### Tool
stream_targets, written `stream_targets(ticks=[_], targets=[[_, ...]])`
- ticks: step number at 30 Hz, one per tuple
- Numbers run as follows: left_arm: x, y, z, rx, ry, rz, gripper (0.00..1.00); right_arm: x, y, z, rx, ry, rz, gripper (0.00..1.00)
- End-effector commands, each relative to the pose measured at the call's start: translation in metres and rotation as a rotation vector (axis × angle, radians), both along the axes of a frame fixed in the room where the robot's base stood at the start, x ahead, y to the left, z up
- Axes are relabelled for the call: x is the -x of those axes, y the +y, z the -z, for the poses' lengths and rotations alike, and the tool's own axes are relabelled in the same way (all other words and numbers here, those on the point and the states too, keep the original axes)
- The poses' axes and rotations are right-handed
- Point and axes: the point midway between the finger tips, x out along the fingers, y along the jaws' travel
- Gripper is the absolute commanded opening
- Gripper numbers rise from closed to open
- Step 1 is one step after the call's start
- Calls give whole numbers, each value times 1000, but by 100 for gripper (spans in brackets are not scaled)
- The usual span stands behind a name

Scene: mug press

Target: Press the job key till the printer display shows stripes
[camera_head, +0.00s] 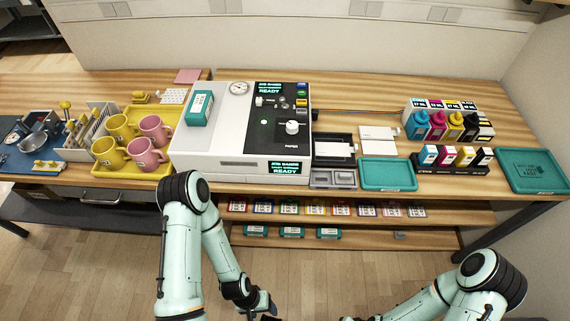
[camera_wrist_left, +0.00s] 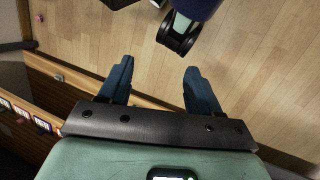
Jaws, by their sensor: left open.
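The printer (camera_head: 225,130) is a white machine with a black control panel on the wood counter. Its upper display (camera_head: 269,89) shows text with READY on black, and no stripes. A front display (camera_head: 284,168) also reads READY. Small coloured keys (camera_head: 301,94) line the panel's right side; I cannot tell which is the job key. A white knob (camera_head: 292,127) sits below. My left gripper (camera_head: 262,308) is low in front of the counter, well away from the panel. In the left wrist view it (camera_wrist_left: 160,82) is open and empty. My right gripper is mostly cut off at the bottom edge.
A teal box (camera_head: 199,108) lies on the printer's left top. A yellow tray (camera_head: 103,169) with yellow and pink mugs stands left. Teal trays (camera_head: 387,174) and ink bottles (camera_head: 437,131) stand right. A shelf with small cartons (camera_head: 289,208) is under the counter.

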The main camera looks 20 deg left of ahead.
Motion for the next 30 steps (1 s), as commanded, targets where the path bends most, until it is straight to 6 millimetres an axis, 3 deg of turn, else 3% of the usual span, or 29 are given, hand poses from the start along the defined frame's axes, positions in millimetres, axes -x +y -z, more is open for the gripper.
stream_targets(ticks=[1,6,30], targets=[[0,0,0,0,0,0,57,0,0,0,0,0,0,36],[0,0,0,0,0,0,1,0,0,0,0,0,0,36],[0,0,0,0,0,0,0,0,0,0,0,0,0,36]])
